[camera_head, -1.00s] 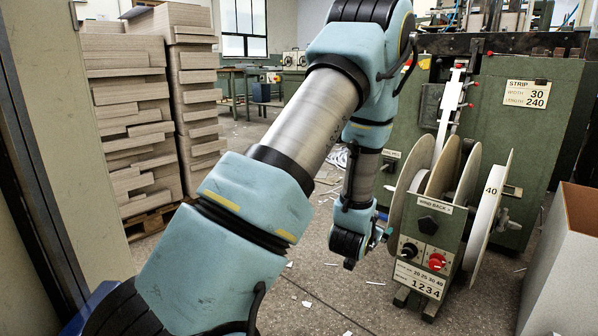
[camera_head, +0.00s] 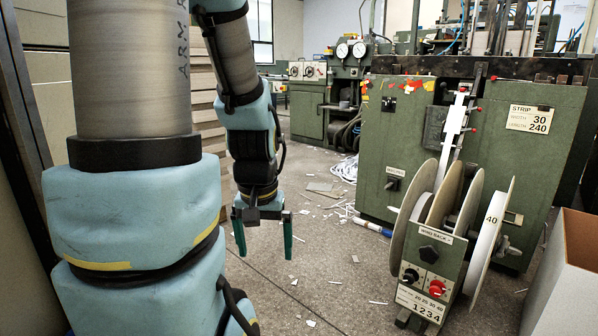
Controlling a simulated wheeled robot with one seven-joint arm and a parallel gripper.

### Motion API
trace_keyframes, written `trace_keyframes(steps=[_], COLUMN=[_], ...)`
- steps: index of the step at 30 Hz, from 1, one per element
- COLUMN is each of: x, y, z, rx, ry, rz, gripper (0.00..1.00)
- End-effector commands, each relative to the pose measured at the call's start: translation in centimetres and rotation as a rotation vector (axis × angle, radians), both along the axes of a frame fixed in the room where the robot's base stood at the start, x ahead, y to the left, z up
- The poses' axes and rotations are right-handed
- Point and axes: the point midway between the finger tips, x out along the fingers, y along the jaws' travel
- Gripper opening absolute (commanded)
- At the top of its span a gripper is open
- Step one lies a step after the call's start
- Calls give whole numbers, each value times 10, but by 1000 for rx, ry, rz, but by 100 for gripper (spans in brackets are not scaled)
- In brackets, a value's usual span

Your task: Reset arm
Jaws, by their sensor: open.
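My gripper (camera_head: 264,235) hangs from my arm left of the middle of the head view, pointing down. Its two green fingers are spread apart, with nothing between them. It is above the speckled floor, clear of the machine and the reel stand. My blue-and-grey arm (camera_head: 140,215) fills the left of the view and is folded, with the forearm coming down behind the upper part.
A reel stand (camera_head: 432,278) with several discs stands right of my gripper. Behind it is a green machine (camera_head: 520,165). A grey box (camera_head: 575,265) is at the right edge. Board stacks (camera_head: 207,125) are partly hidden behind my arm. Scraps litter the open floor (camera_head: 330,250).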

Motion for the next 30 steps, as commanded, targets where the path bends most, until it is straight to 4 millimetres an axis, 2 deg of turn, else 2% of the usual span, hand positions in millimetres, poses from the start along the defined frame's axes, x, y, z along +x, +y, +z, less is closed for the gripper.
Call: trace_keyframes(steps=[1, 5, 30], x=[0, 0, 1], y=[0, 0, 0], z=[22, 54, 312], rx=[0, 0, 0], ry=[0, -1, -2], rz=[0, -1, -2], gripper=[100, 100, 100])
